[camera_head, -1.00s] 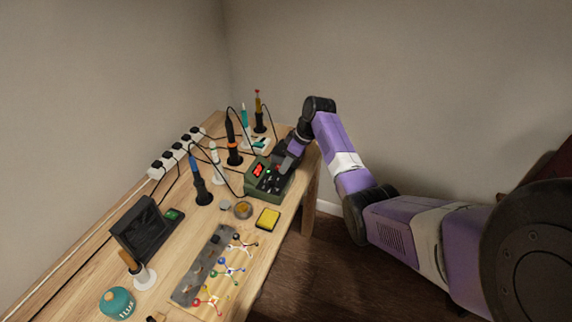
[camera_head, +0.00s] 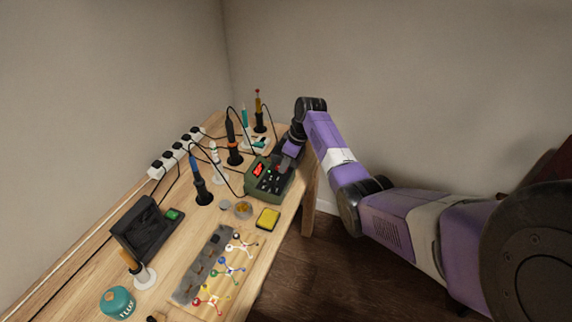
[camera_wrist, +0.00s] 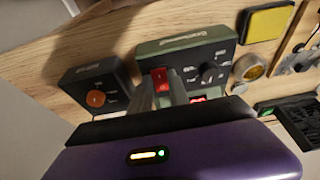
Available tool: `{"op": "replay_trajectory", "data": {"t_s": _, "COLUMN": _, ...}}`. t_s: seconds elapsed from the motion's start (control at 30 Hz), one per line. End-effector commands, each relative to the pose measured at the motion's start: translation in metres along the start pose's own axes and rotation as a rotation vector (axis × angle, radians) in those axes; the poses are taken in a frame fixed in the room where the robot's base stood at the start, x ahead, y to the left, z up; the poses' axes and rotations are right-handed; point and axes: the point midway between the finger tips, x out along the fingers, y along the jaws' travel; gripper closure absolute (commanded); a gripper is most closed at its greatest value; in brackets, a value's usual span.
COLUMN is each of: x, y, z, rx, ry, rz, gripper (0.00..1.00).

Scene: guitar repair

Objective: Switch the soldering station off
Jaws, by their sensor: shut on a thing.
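The soldering station (camera_head: 256,189) is a green box with a dark front panel and a lit red display, near the far right end of the bench. In the head view my gripper (camera_head: 283,166) is over the station's right part and hides some of the panel. I cannot tell which way the switch is tipped.
A dark box with an orange knob (camera_wrist: 96,98) stands beside the station. A yellow sponge (camera_head: 268,218) and a small round tin (camera_head: 243,210) lie in front of it. Several irons in stands and their cables crowd behind. A power strip (camera_head: 175,152) runs along the wall.

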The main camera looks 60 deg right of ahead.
Motion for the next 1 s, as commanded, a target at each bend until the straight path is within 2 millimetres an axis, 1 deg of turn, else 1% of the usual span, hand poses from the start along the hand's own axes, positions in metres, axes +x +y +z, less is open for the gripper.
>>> {"op": "replay_trajectory", "data": {"t_s": 0.03, "x": -0.0004, "y": -0.0005, "z": -0.0047, "rx": -0.006, "ry": -0.040, "rz": 0.000, "gripper": 1.00}}
{"op": "replay_trajectory", "data": {"t_s": 0.2, "x": 0.0016, "y": -0.0003, "z": -0.0068, "rx": -0.003, "ry": -0.163, "rz": -0.001, "gripper": 1.00}}
{"op": "replay_trajectory", "data": {"t_s": 0.3, "x": 0.0013, "y": -0.0004, "z": -0.0076, "rx": -0.002, "ry": -0.203, "rz": 0.000, "gripper": 1.00}}
{"op": "replay_trajectory", "data": {"t_s": 0.67, "x": -0.0004, "y": -0.0002, "z": -0.0073, "rx": -0.001, "ry": -0.220, "rz": 0.001, "gripper": 1.00}}
{"op": "replay_trajectory", "data": {"t_s": 0.7, "x": -0.0004, "y": -0.0002, "z": -0.0073, "rx": -0.001, "ry": -0.220, "rz": 0.001, "gripper": 0.70}}
{"op": "replay_trajectory", "data": {"t_s": 0.77, "x": -0.0004, "y": -0.0002, "z": -0.0073, "rx": -0.001, "ry": -0.220, "rz": 0.001, "gripper": 0.59}}
{"op": "replay_trajectory", "data": {"t_s": 0.8, "x": -0.0004, "y": -0.0002, "z": -0.0073, "rx": 0.000, "ry": -0.219, "rz": 0.001, "gripper": 0.56}}
{"op": "replay_trajectory", "data": {"t_s": 1.0, "x": -0.0004, "y": -0.0002, "z": -0.0073, "rx": 0.000, "ry": -0.219, "rz": 0.001, "gripper": 0.56}}
